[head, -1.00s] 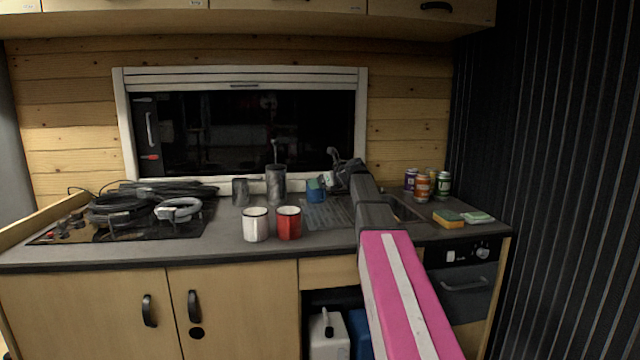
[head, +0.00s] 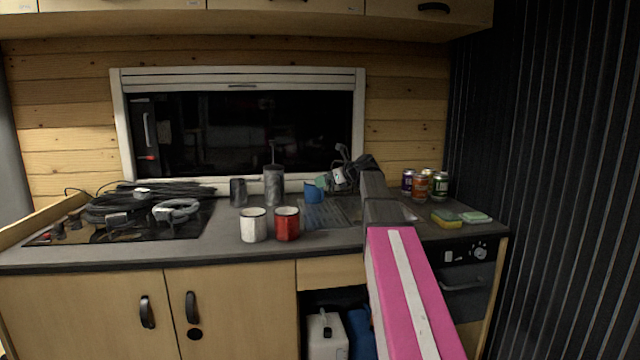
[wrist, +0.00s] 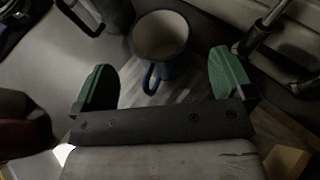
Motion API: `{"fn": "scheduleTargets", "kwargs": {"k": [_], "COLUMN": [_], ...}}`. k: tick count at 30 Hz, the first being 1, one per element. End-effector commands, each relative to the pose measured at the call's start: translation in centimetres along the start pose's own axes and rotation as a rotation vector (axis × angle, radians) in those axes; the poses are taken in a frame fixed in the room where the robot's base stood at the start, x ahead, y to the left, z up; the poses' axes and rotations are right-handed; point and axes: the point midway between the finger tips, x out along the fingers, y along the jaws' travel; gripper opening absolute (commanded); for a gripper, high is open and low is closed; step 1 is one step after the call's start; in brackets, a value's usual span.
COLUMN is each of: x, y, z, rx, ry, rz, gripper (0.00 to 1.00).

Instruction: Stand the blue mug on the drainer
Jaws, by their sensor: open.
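The blue mug (head: 313,193) stands upright at the back left end of the ribbed drainer (head: 325,217), in front of the window. I cannot tell whether its whole base is on the ribs. In the wrist view the mug (wrist: 160,45) shows its pale inside, with its handle pointing toward my gripper. My gripper (wrist: 163,85) has its two green fingers wide apart, with nothing between them; the mug is just beyond the fingertips and apart from them. In the head view my gripper (head: 330,181) is just right of the mug, partly hidden by my arm.
A white mug (head: 253,225) and a red mug (head: 287,223) stand at the counter front. A dark cup (head: 238,192) and a tall grey canister (head: 274,186) stand left of the blue mug. Several cans (head: 420,186) and a sponge (head: 446,218) are at right.

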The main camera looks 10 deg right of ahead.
Motion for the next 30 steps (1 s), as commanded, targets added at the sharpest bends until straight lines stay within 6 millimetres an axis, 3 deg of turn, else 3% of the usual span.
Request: {"fn": "scheduleTargets", "kwargs": {"k": [6, 12, 30], "x": [-4.3, -6.4, -6.9], "y": [0.1, 0.0, 0.0], "z": [0.0, 0.0, 0.0], "rx": [0.000, 0.000, 0.000], "ry": [-0.002, -0.001, 0.000], "rz": [-0.002, -0.001, 0.000], "gripper": [1.00, 1.00, 1.00]}}
